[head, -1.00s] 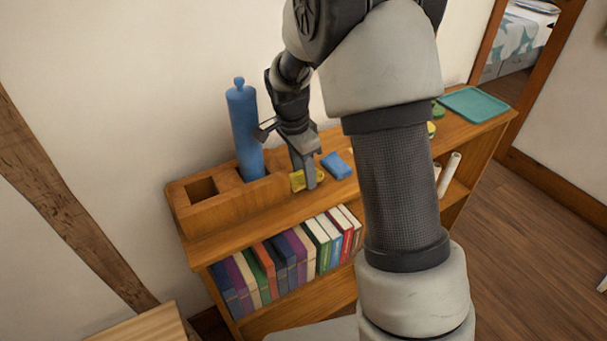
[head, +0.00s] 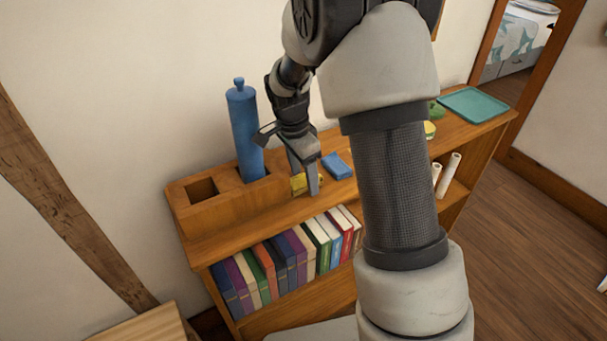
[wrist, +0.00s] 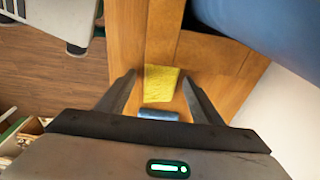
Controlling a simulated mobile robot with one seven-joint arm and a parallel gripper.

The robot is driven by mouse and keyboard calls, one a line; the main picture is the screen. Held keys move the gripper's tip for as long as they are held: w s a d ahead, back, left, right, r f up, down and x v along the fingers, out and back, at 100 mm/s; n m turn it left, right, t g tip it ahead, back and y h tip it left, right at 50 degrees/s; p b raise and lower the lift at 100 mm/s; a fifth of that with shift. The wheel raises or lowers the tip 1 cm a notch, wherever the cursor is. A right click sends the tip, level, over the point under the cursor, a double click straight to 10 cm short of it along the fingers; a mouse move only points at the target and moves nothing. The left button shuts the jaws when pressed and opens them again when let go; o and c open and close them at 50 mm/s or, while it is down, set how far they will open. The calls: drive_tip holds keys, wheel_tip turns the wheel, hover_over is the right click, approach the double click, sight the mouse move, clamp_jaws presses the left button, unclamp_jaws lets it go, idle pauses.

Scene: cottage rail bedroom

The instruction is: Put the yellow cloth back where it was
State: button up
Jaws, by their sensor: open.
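The yellow cloth (head: 299,184) lies flat on the top of the wooden shelf, just right of the wooden holder block (head: 225,205). In the head view my gripper's finger hides part of it. In the wrist view the cloth (wrist: 161,84) shows ahead of and between my fingertips. My gripper (wrist: 158,82) is open and empty, pointing down at the shelf top; in the head view it (head: 305,190) is over the cloth. I cannot tell if the fingertips touch the cloth or the shelf.
A tall blue bottle-like object (head: 244,130) stands in the holder block, close to my gripper. The block's left square slot (head: 202,190) is empty. A teal tray (head: 478,104) lies at the shelf's far right. Several books (head: 285,262) fill the lower shelf.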

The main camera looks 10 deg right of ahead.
sight(297, 180)
wheel_tip(297, 180, up, 12)
drive_tip(key=a+f, duration=0.1)
drive_tip(key=a, duration=0.1)
drive_tip(key=s+d+r+n+t+y, duration=0.1)
drive_tip(key=s+d+r+n+t, duration=0.1)
drive_tip(key=s+r+n, duration=0.65)
drive_tip(key=s+r+n+t, duration=0.1)
drive_tip(key=s+n+t, duration=0.2)
drive_tip(key=s, duration=1.3)
drive_tip(key=n, duration=0.3)
drive_tip(key=shift+s+d+r+y, duration=0.15)
drive_tip(key=shift+r+y, duration=0.25)
drive_tip(key=shift+s+d, duration=0.1)
